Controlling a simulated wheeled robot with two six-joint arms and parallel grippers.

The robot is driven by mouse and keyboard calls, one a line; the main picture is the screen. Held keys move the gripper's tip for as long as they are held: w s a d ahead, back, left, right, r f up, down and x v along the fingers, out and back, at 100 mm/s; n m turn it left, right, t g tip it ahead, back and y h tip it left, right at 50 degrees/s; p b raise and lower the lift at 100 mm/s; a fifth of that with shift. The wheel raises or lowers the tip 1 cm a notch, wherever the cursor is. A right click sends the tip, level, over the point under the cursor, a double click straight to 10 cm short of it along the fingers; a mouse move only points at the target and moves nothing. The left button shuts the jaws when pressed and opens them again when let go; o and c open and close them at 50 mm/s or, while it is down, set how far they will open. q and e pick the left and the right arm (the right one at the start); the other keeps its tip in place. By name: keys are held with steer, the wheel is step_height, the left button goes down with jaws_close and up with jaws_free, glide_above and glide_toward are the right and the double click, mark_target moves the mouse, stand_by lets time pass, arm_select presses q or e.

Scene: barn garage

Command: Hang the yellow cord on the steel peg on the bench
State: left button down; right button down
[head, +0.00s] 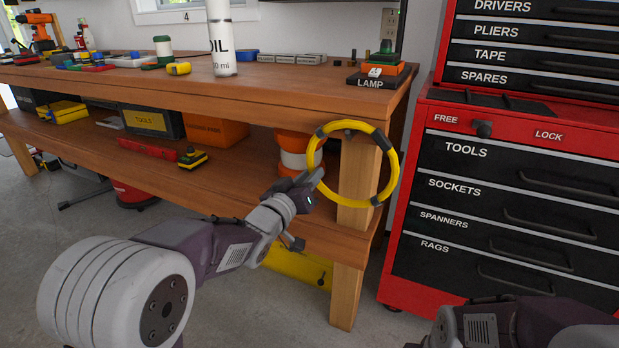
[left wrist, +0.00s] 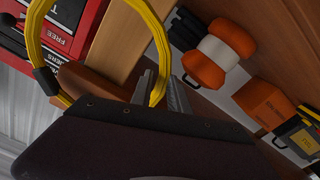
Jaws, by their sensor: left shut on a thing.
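The yellow cord (head: 393,172) is a closed ring with several dark bands. It hangs upright in the air in front of the bench's right front leg (head: 355,190). My left gripper (head: 311,182) is shut on the ring's left side. In the left wrist view the cord (left wrist: 154,40) passes between the two fingers (left wrist: 165,95) and loops off to the upper left. I cannot make out the steel peg in either view. The wooden bench (head: 290,75) stands behind the cord. My right gripper is out of view; only part of that arm shows at the lower right.
A red tool chest (head: 410,200) stands close to the right of the cord. On the bench top are a white oil bottle (head: 222,40) and a lamp switch block (head: 375,78). An orange and white spool (head: 293,160) sits on the lower shelf behind the gripper.

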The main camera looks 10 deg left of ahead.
arm_select(q)
steer(key=shift+r, duration=0.1)
steer(key=c, duration=1.2)
jaws_free()
steer(key=shift+o, duration=0.2)
